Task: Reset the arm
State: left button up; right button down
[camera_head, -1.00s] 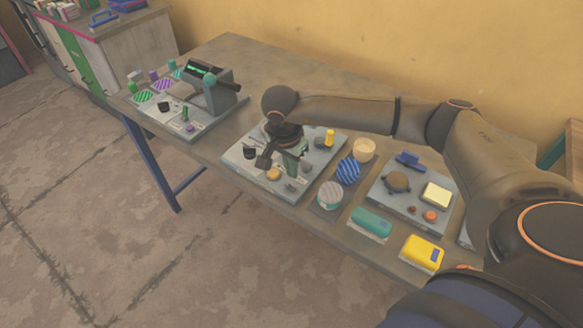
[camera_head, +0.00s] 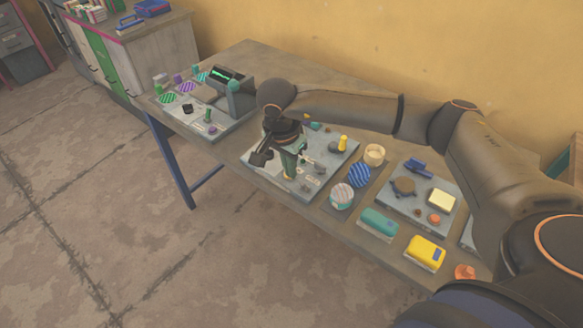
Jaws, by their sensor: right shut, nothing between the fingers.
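My right arm (camera_head: 350,107) comes in from the right and reaches over the table (camera_head: 262,62). My right gripper (camera_head: 262,157) is shut and empty. It hangs above the left front part of the middle grey board (camera_head: 325,175), close to a green upright part (camera_head: 289,163). The wrist hides some of that board, and I cannot tell whether the gripper touches anything. My left gripper is not in view.
A grey press-like device (camera_head: 236,92) stands on the left board. A blue striped disc (camera_head: 359,174), a teal block (camera_head: 379,222) and a yellow block (camera_head: 425,252) lie to the right. Bare floor lies in front.

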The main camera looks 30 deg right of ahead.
dwell(0.3)
jog(key=s+a+f+m+g+y, duration=0.15)
jog(key=s+a+y, duration=0.35)
jog(key=a, duration=0.6)
jog(key=s+a+f+m+g+y, duration=0.15)
jog(key=s+a+y, duration=0.4)
jog(key=a, duration=0.55)
jog(key=w+a+r+m+t+y, duration=0.1)
jog(key=a+r+m+t+y, duration=0.65)
jog(key=m, duration=0.85)
jog(key=w+d+f+m+t+h, duration=0.2)
jog(key=d+f+m+t+h, duration=0.3)
jog(key=m, duration=0.8)
jog(key=w+d+f+m+t+h, duration=0.3)
jog(key=d+m+t, duration=0.35)
jog(key=m, duration=0.55)
jog(key=s+d+f+m+g+h, duration=0.3)
jog(key=s+d+f+m, duration=0.2)
jog(key=s+f+m, duration=0.1)
jog(key=s+d+f+m+g+h, duration=0.3)
jog(key=s+f+m, duration=0.3)
jog(key=s+f, duration=0.2)
notch_tip(320, 180, down, 3)
jog(key=shift+d+r+g, duration=0.1)
jog(key=shift+d+g, duration=0.5)
jog(key=shift+d, duration=0.25)
